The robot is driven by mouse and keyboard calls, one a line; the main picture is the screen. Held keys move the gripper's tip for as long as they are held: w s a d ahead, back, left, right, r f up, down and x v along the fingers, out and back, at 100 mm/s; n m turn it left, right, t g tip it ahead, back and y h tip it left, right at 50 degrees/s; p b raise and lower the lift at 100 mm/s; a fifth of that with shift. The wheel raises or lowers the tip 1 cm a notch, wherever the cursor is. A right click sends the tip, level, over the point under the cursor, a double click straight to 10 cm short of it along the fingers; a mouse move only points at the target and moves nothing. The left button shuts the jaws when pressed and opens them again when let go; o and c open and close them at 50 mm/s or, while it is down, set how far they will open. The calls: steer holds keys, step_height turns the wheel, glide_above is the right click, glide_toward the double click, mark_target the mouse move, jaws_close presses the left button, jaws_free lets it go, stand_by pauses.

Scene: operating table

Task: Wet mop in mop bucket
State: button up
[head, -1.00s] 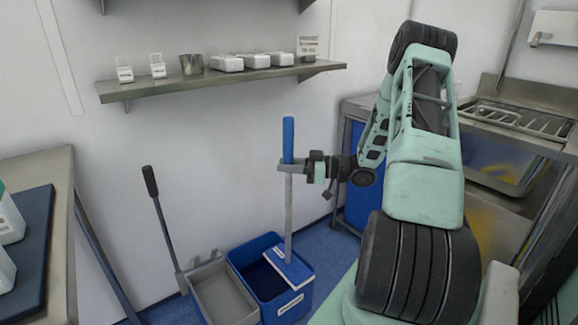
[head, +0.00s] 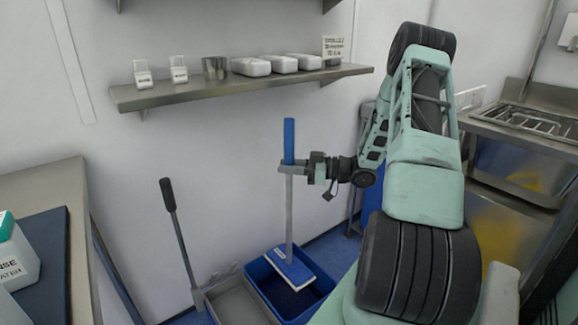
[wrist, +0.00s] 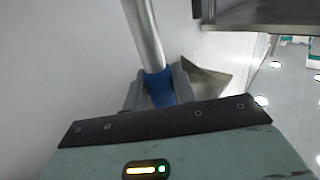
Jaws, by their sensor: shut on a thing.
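The mop is upright, with a blue grip (head: 289,135), a grey shaft and a flat blue-and-white head (head: 291,266). My gripper (head: 289,169) is shut on the mop just below the blue grip in the head view. In the wrist view, my gripper (wrist: 157,85) has its fingers on either side of the blue part (wrist: 159,89), with the metal shaft running up from it. The blue mop bucket (head: 327,284) stands on the floor, and the mop head is over its opening. I cannot tell whether the head is above the rim or inside.
A grey wringer tray (head: 240,304) with a black-handled lever (head: 168,194) adjoins the bucket on the left. A wall shelf (head: 245,88) with boxes and a metal cup is behind. A table (head: 42,183) with bottles is at left, a steel sink unit (head: 520,123) at right.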

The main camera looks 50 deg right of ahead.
step_height(320, 180, down, 27)
steer(key=b, duration=1.6)
steer(key=shift+f, duration=0.6)
stand_by(1.5)
steer(key=shift+r, duration=0.1)
step_height(320, 180, up, 27)
steer(key=p, duration=2.2)
